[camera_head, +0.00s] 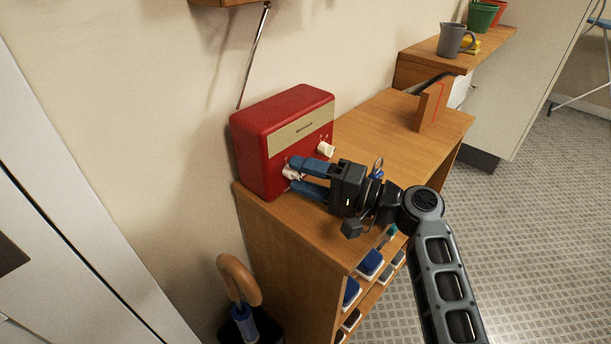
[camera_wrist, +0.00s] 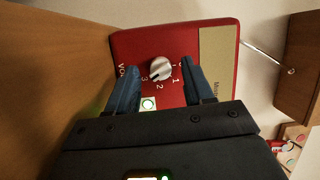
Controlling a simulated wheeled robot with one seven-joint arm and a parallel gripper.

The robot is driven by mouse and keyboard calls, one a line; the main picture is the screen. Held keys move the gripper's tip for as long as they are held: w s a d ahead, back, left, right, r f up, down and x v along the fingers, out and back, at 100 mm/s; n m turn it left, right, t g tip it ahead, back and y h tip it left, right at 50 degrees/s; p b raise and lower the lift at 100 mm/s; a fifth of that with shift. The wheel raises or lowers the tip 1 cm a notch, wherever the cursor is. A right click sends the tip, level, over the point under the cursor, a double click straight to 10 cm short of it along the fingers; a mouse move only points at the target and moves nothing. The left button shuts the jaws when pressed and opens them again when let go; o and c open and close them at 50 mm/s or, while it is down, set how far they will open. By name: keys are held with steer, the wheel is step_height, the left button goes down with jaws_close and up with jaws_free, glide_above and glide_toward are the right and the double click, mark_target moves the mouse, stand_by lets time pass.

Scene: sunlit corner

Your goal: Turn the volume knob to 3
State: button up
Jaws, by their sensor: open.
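The red radio (camera_head: 262,165) stands on the wooden shelf top against the wall. Its volume knob (camera_wrist: 160,68) is white and round, with the printed numbers 1, 2 and 3 beside it in the wrist view. A dark mark on the knob faces the side of 2 and 3; I cannot tell exactly which number it meets. My gripper (camera_head: 292,172) is open at the radio's front, its blue fingers on either side of the knob. In the wrist view the fingers stand apart from the knob with a gap on each side. The head view shows the knob partly hidden by the fingers.
A second white knob (camera_head: 326,149) sits further right on the radio's front. A brown book-like block (camera_head: 432,104) stands further along the shelf top (camera_head: 375,130), with clear wood between.

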steer(key=v, duration=0.7)
steer(key=shift+s+d, duration=0.15)
steer(key=shift+d, duration=0.25)
